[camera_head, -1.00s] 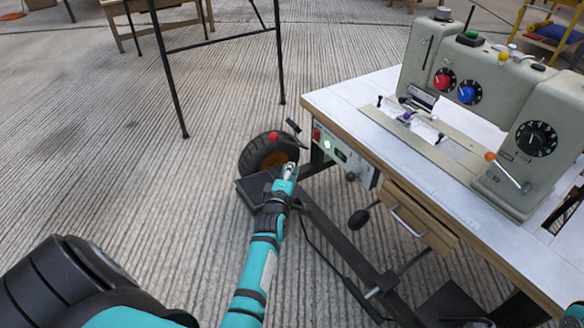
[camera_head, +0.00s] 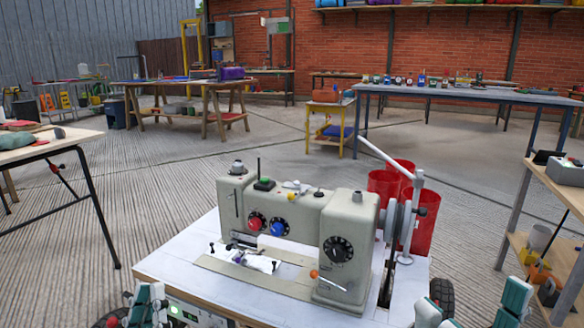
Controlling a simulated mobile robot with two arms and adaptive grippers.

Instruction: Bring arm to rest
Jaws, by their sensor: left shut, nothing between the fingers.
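My left gripper (camera_head: 148,304) is at the bottom edge, by the front left corner of the sewing machine table (camera_head: 172,262). It is shut and empty, and the frame edge cuts off most of its arm. Teal and dark parts of what looks like my right arm (camera_head: 514,298) show at the bottom right, beyond the table's right side. Its fingers cannot be made out. A grey-green sewing machine (camera_head: 290,218) with red, blue and black dials stands upright on the white table top.
Red bins (camera_head: 424,222) stand behind the table's right side. A wooden shelf unit (camera_head: 545,200) is at the right, and a black-legged table (camera_head: 45,145) at the left. A blue workbench (camera_head: 450,95) and a yellow stand (camera_head: 330,125) are farther back. Open concrete floor lies between.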

